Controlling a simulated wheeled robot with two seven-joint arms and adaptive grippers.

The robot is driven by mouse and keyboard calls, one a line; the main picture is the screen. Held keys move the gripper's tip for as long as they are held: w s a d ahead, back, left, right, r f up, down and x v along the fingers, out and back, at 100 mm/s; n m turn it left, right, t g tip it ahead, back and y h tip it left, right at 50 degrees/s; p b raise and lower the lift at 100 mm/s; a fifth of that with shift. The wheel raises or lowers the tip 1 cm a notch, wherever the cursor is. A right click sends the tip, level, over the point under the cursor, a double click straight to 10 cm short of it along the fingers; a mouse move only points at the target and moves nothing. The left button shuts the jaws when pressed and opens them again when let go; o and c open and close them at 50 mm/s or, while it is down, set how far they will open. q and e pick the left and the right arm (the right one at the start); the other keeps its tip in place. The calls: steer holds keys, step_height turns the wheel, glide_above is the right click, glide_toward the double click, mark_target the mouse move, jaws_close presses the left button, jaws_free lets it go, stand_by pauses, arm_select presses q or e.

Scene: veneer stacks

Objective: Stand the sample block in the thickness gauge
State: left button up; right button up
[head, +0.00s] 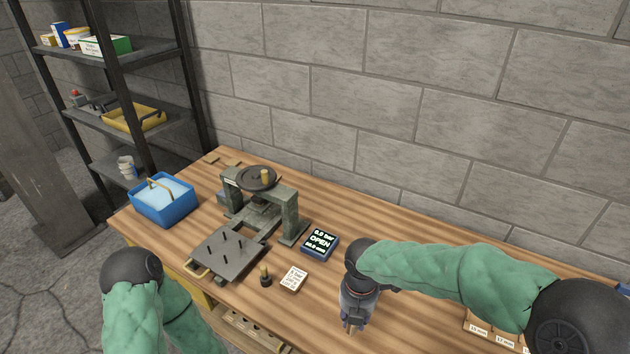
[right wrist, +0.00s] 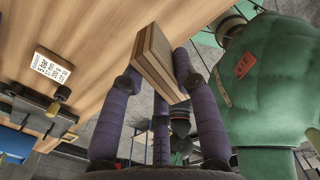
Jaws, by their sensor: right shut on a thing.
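My right gripper (head: 351,322) hangs over the front part of the workbench and points down. In the right wrist view its fingers (right wrist: 158,75) are shut on the sample block (right wrist: 160,52), a small layered wooden block held between the fingertips. In the head view the gripper mostly hides the block. A light wooden piece with labels reading 13 mm and 17 mm, which looks like the thickness gauge (head: 493,339), lies at the lower right, partly covered by my right arm. The gripper is left of it and apart from it. My left gripper does not show.
A press (head: 289,214) with a handwheel stands at mid-bench, with a pegged plate (head: 228,256) before it. A display (head: 320,244) reads OPEN. A note card (head: 294,279), a small dark knobbed piece (head: 265,276) and a blue tub (head: 162,207) also stand here. The bench's back right is clear.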

steer(key=m, duration=0.2)
steer(key=w+d+f+m, duration=0.1)
steer(key=m, duration=0.1)
steer(key=f+m, duration=0.1)
steer(key=m, duration=0.1)
steer(key=shift+w+d+f+m, duration=0.2)
steer(key=shift+w+d+m, duration=0.05)
steer(key=shift+d+m, duration=0.15)
steer(key=d+f+m, duration=0.1)
steer(key=m, duration=0.3)
steer(key=w+d+f+m, duration=0.1)
steer(key=f+m, duration=0.1)
steer(key=m, duration=0.3)
steer(key=w+d+f+m, duration=0.1)
steer(key=m, duration=0.3)
steer(key=shift+w+d+f+b, duration=0.2)
steer(key=shift+d+f+b, duration=0.1)
steer(key=shift+d+b, duration=0.1)
steer(key=m, duration=0.1)
steer(key=d+f+m, duration=0.1)
steer(key=m, duration=0.1)
steer(key=shift+w+m, duration=0.2)
steer(key=shift+m, duration=0.1)
steer(key=m, duration=0.1)
steer(key=f+m, duration=0.1)
steer(key=d+m, duration=0.1)
steer(key=m, duration=0.1)
steer(key=shift+w+f, duration=0.2)
steer(key=shift+w, duration=0.05)
